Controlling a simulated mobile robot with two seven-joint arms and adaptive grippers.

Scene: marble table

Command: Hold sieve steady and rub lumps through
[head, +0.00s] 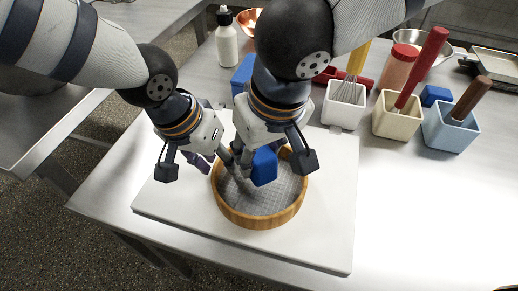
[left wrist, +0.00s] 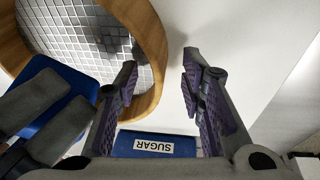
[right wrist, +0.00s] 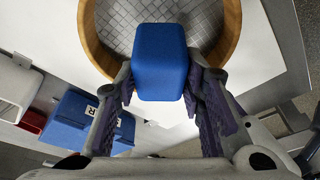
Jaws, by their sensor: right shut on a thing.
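The round wooden sieve (head: 258,220) with grey mesh lies on the white board (head: 322,245). My right gripper (right wrist: 160,82) is shut on a blue block (head: 264,168), which it holds over the sieve's mesh; whether the block touches the mesh I cannot tell. The block also shows in the right wrist view (right wrist: 160,55). My left gripper (left wrist: 158,70) is open and empty, beside the sieve's rim (left wrist: 152,75) on the left side in the head view. No lumps can be made out on the mesh, part of which the grippers and block hide.
A blue box marked SUGAR (left wrist: 155,146) stands behind the sieve. A white bottle (head: 226,40) is at the back left. White (head: 342,108), cream (head: 397,117) and light blue (head: 450,128) tool holders stand back right. The front right of the table is clear.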

